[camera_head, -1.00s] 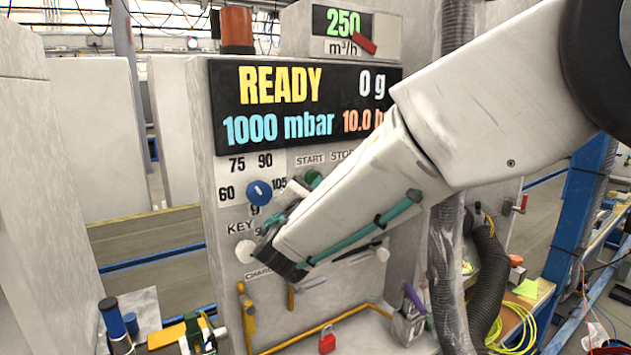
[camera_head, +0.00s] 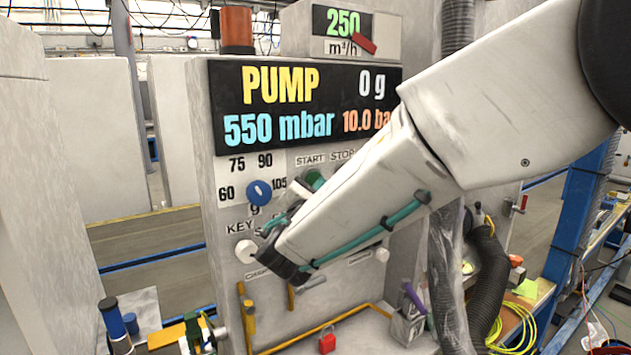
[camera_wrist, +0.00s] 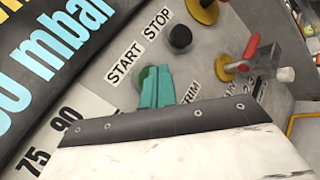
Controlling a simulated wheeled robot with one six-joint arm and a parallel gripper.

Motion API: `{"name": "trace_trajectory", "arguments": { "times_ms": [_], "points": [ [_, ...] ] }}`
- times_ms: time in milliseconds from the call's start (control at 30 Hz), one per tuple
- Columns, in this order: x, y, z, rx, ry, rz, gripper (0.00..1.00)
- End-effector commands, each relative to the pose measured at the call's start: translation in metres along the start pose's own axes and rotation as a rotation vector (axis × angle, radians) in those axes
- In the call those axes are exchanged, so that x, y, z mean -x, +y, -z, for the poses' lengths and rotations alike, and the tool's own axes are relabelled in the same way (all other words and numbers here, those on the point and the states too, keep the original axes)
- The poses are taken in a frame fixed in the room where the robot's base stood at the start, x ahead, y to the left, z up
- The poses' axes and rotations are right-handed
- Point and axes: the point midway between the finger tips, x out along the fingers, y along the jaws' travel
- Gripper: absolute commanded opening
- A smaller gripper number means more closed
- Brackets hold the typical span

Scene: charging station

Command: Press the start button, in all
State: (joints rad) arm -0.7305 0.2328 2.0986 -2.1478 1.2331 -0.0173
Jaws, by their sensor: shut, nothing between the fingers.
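The green start button (camera_head: 315,178) sits on the panel under the START label, partly hidden by my arm. In the wrist view the start button (camera_wrist: 145,77) shows as a green edge behind my gripper (camera_wrist: 157,85). My gripper's teal fingers are shut and empty, with the tips over the button. I cannot tell whether they still touch it. The display (camera_head: 305,105) reads PUMP, 550 mbar, 0 g.
A black stop button (camera_wrist: 180,38) is right of the start button. A red-handled valve (camera_wrist: 250,50) and yellow-ringed knobs stand further right. A blue dial knob (camera_head: 259,193) and white key knob (camera_head: 246,251) are at the panel's left.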

Motion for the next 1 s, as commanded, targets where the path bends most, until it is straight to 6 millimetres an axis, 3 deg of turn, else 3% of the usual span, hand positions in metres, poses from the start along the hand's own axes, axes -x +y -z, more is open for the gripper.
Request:
{"name": "trace_trajectory", "arguments": {
  "times_ms": [433, 1000],
  "points": [
    [0.005, -0.004, -0.003, 0.000, 0.000, 0.000, 0.00],
    [0.038, -0.028, -0.028, -0.001, 0.000, 0.000, 0.00]
  ]
}}
